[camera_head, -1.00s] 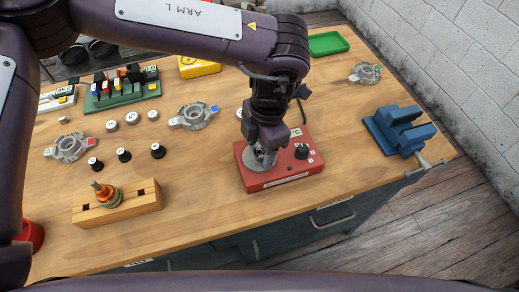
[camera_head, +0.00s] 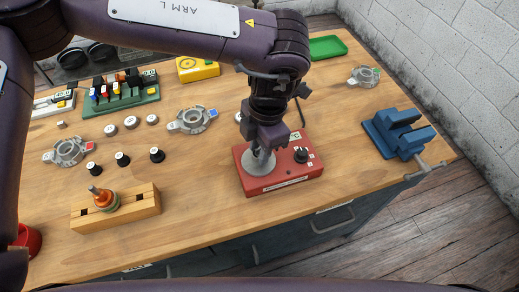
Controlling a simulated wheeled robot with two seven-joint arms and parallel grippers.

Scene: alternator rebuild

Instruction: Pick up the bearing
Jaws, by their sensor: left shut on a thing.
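My left gripper (camera_head: 262,150) points down just above the grey round plate (camera_head: 257,165) of a red box (camera_head: 284,180). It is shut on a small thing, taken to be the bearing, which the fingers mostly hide. The fingertips look slightly above the plate. Several small pale round parts, which look like bearings, stand on the table, one of them (camera_head: 130,122) left of the middle housing. My right gripper is not in view.
Grey housings (camera_head: 192,121) lie on the table, with small black cylinders (camera_head: 122,159) nearby. A wooden block (camera_head: 140,208) holds a copper-tipped part (camera_head: 103,198) at front left. A blue vise (camera_head: 398,132) stands at right and a green tray (camera_head: 327,47) at back. The wood between red box and vise is clear.

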